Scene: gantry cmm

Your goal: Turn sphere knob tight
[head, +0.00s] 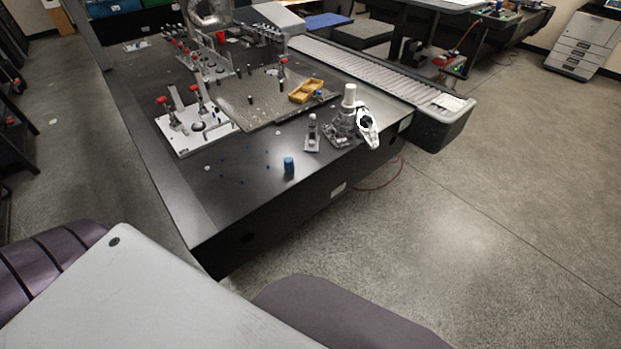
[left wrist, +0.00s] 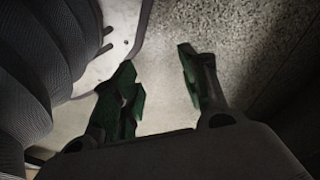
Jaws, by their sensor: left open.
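I cannot tell for certain which part is the sphere knob. In the head view a small grey stand (head: 312,134) with a light rounded top is upright near the front right of the dark table (head: 225,205). A grey fixture with a white upright cylinder (head: 349,96) stands just right of it. My left gripper (left wrist: 158,72) shows only in the left wrist view. Its two green-tipped fingers are apart with nothing between them, and speckled floor lies behind them. Neither gripper shows in the head view, so both are away from these parts there.
A white plate with red-knobbed clamps (head: 196,125) lies on the left of the table. A blue cylinder (head: 289,165) stands near the front edge. A yellow tray (head: 306,91) sits behind on a grey plate (head: 235,95). The floor at right (head: 460,240) is clear.

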